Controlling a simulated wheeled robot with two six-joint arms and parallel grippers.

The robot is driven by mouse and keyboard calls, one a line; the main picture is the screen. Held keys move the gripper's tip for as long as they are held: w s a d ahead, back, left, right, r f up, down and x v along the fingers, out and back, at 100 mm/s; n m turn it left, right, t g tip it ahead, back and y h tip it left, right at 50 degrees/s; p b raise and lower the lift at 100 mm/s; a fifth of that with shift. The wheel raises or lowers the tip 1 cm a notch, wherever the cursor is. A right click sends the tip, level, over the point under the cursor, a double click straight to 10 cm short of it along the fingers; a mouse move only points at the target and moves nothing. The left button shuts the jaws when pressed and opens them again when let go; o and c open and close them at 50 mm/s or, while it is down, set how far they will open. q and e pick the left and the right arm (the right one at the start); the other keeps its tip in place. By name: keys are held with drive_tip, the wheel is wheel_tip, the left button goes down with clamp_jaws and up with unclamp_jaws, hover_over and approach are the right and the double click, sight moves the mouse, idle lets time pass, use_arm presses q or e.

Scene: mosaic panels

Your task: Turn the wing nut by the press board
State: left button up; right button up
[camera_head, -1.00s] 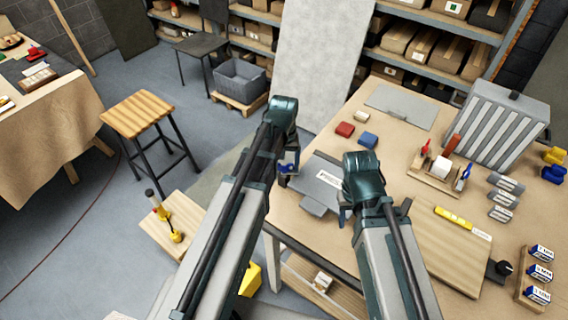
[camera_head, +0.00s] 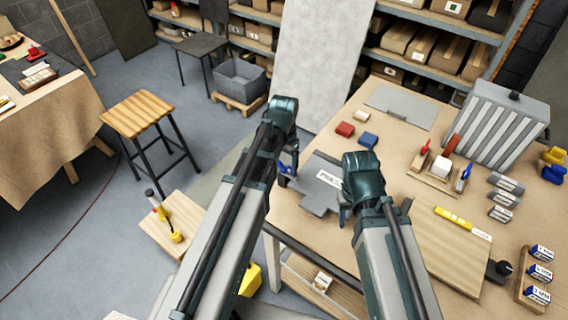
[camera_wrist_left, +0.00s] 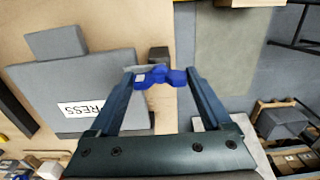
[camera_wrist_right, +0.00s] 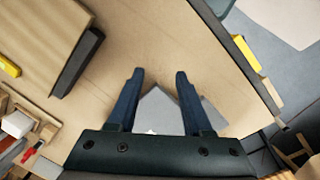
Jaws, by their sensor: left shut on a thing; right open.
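The blue wing nut (camera_wrist_left: 162,79) is between the fingertips of my left gripper (camera_wrist_left: 160,76), which is shut on it. In the head view the wing nut (camera_head: 285,170) is a small blue spot below my left gripper (camera_head: 289,160), at the left edge of the table. The grey press board (camera_head: 318,200) lies just right of it, with a white label partly hidden by my right arm. The press board also shows in the left wrist view (camera_wrist_left: 100,65), its label reading "PRESS". My right gripper (camera_wrist_right: 157,74) is open and empty above the table, near the press board.
A yellow level (camera_head: 455,217) lies on the board. A wooden stool (camera_head: 137,112) stands on the floor at left.

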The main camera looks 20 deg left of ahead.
sight(284, 164)
idle(0.4)
use_arm(q)
drive_tip(key=o, duration=1.2)
drive_tip(key=shift+c, duration=0.2)
drive_tip(key=shift+r, duration=0.15)
wheel_tip(284, 164, up, 14)
drive_tip(key=p, duration=1.4)
drive_tip(key=shift+f, duration=0.25)
